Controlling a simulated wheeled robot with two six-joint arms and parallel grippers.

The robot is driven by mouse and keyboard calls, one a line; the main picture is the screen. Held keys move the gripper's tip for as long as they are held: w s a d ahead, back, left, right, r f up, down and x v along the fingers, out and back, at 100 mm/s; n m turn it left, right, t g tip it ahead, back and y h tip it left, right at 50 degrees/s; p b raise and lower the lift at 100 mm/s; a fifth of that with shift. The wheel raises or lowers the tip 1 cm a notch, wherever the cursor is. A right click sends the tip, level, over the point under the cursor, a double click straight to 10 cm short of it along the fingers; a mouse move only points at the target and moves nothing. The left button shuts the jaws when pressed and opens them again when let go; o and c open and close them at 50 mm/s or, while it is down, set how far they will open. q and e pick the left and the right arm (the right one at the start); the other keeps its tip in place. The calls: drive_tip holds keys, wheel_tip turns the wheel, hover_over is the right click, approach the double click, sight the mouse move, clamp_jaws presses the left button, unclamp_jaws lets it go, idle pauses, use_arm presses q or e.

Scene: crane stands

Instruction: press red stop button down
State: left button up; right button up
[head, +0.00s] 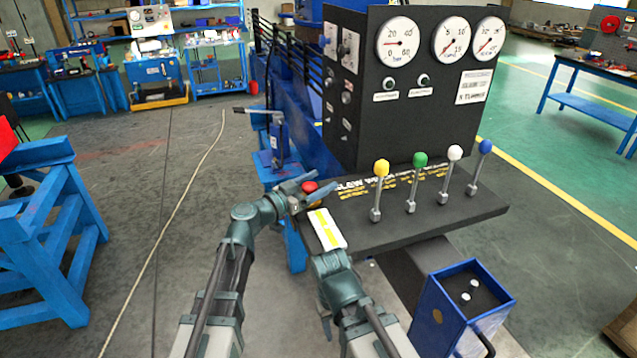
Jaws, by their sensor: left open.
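The red stop button (310,187) sits at the left end of the black lever console (430,215), near its back edge. My left gripper (310,191) is open, and its two fingers reach to the button, one behind it and one in front of it in the picture. I cannot tell whether they touch it. My right arm comes up in the lower middle and ends below the console's front left edge, by a white and yellow label. The fingers of my right gripper do not show clearly.
Levers with yellow (381,168), green (420,160), white (455,153) and blue (486,147) knobs stand on the console. A black gauge panel (440,120) rises behind. A blue box (463,305) is at lower right. The floor to the left is open up to a blue stand (45,220).

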use_arm(q)
clamp_jaws()
idle(0.4)
drive_tip(key=shift+f, duration=0.1)
drive_tip(key=shift+f+b, duration=0.9)
drive_tip(key=shift+b, duration=0.15)
drive_tip(key=shift+s+r, duration=0.1)
unclamp_jaws()
drive_tip(key=v, duration=1.3)
drive_tip(key=shift+s+a, duration=0.25)
drive_tip(key=shift+a, duration=0.05)
